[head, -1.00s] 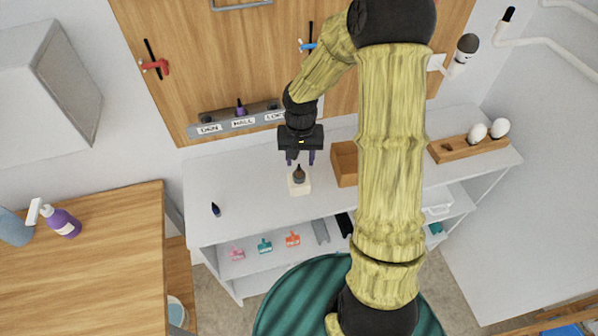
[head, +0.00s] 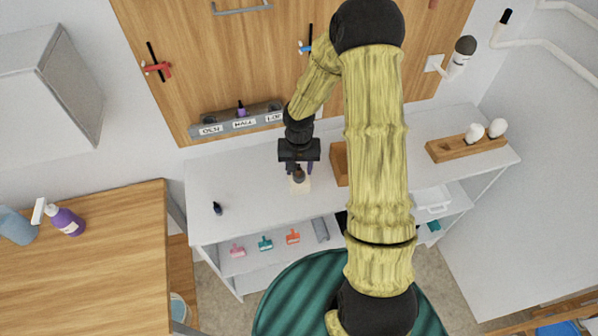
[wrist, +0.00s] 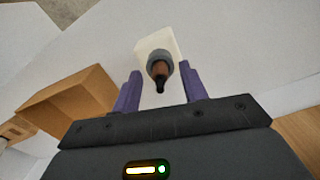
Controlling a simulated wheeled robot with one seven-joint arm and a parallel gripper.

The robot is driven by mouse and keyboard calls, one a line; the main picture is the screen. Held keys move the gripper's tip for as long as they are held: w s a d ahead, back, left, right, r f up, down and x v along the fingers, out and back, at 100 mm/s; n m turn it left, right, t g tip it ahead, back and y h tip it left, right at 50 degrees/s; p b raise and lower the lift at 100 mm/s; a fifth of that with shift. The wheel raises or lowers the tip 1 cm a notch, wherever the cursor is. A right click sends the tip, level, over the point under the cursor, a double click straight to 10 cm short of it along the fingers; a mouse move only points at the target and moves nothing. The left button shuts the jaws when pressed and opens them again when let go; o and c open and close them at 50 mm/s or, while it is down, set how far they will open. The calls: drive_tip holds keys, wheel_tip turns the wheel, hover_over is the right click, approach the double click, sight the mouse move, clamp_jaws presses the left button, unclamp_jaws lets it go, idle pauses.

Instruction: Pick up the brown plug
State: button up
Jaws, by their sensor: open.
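The brown plug (wrist: 158,71) has a grey collar and a dark tip. It is on a small cream block (head: 302,186) on the white counter, and in the head view the plug (head: 299,175) is partly covered by my gripper. My gripper (head: 299,168) is open, with its purple fingers pointing down at the plug. In the wrist view the plug appears between the two fingers of my gripper (wrist: 160,85), with space on both sides. I cannot tell whether the fingers reach around it in depth.
A wooden box (head: 340,163) stands close to the right of my gripper. A small dark plug (head: 217,208) lies on the counter (head: 250,205) to the left. A wooden rack (head: 462,147) with white bulb-like things is at the right. The counter left of the block is mostly clear.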

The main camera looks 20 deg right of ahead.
clamp_jaws()
idle(0.4)
wheel_tip(320, 180, up, 10)
drive_tip(key=shift+b, duration=1)
